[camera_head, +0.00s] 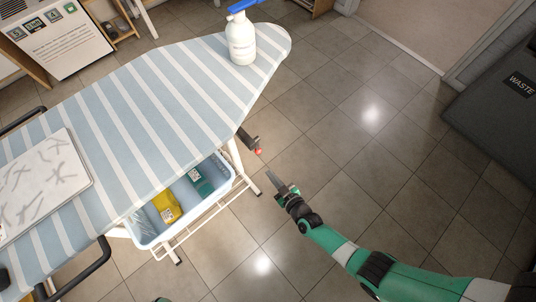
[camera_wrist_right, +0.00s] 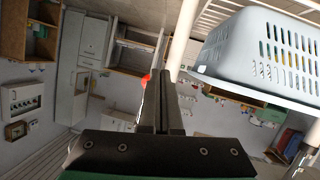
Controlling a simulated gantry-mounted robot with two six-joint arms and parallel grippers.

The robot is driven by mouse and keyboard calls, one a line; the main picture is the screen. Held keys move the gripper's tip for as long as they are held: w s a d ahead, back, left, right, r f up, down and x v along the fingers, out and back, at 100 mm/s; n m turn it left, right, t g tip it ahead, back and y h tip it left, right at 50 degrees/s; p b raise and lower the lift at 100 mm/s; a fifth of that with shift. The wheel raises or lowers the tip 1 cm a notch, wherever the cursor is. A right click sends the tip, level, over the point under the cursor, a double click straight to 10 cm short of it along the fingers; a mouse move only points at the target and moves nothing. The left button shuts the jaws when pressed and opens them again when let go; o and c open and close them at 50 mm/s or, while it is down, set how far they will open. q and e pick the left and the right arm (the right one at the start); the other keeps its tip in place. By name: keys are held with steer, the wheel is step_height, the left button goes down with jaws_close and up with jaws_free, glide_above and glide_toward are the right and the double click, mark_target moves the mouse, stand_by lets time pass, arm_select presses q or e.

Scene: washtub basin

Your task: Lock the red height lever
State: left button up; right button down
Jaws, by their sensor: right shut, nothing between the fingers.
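The height lever shows as a small red tip (camera_head: 258,151) at the end of a dark bar (camera_head: 247,138) under the right edge of the ironing board (camera_head: 160,100). My right gripper (camera_head: 270,175) is shut and empty, just below and right of the red tip, with a small gap in the picture. In the right wrist view the red tip (camera_wrist_right: 146,77) shows just left of my closed fingertips (camera_wrist_right: 160,75), partly hidden by them. I cannot tell whether they touch. My left gripper is not in view.
A light-blue basket (camera_head: 222,182) with yellow and teal bottles sits on the white rack under the board; it also shows in the right wrist view (camera_wrist_right: 245,55). A white blue-topped bottle (camera_head: 241,42) stands on the board. A waste bin (camera_head: 500,110) is far right. The tiled floor between is clear.

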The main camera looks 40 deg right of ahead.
steer(key=s+f+b, duration=0.1)
steer(key=s+f, duration=0.3)
steer(key=f, duration=0.1)
steer(key=shift+s+a+b, duration=0.2)
steer(key=shift+a+b, duration=0.1)
steer(key=shift+b, duration=0.05)
steer(key=shift+f, duration=0.1)
